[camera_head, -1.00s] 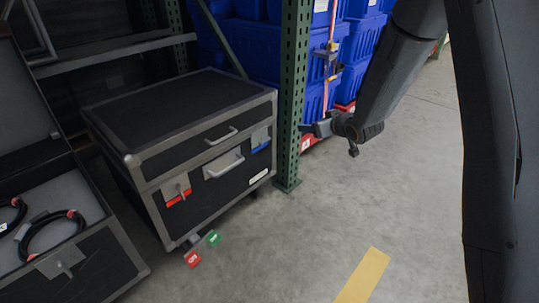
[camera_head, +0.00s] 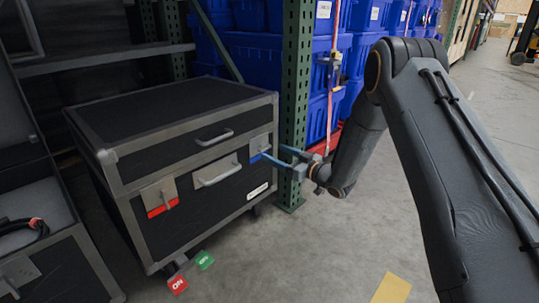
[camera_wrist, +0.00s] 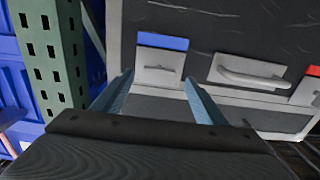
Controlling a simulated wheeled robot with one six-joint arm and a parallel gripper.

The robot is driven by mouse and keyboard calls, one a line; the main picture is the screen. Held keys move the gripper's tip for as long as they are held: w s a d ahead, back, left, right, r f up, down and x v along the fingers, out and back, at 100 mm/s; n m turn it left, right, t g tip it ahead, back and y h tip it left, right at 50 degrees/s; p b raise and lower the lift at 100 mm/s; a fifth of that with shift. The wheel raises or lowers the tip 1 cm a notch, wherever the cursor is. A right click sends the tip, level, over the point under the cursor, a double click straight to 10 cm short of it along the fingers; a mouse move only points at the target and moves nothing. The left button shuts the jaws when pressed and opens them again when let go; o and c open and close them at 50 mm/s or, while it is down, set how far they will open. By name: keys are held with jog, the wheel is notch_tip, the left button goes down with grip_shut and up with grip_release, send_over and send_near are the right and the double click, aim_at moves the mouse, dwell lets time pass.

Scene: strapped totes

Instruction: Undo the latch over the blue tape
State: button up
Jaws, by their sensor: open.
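The black case (camera_head: 190,170) has a grey latch plate (camera_head: 259,143) on the right of its front. It also shows in the wrist view, where blue tape (camera_wrist: 163,41) lies along one edge of the latch plate (camera_wrist: 155,72). A small lever sits on that plate; I cannot tell whether it is fastened. My gripper (camera_head: 273,152) is open and points at this latch from the right. In the wrist view the open fingers of my gripper (camera_wrist: 159,79) stand either side of the plate, with nothing held. Any contact is unclear.
A handle (camera_head: 217,172) is beside the latch, and a second latch over red tape (camera_head: 163,208) is farther left. A green rack post (camera_head: 296,100) stands close behind my gripper. An open case (camera_head: 60,265) is at left.

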aim_at(267, 149)
jog(key=shift+b+x, duration=0.8)
jog(key=shift+x, duration=1.45)
jog(key=shift+d, duration=0.1)
jog(key=c, duration=1.1)
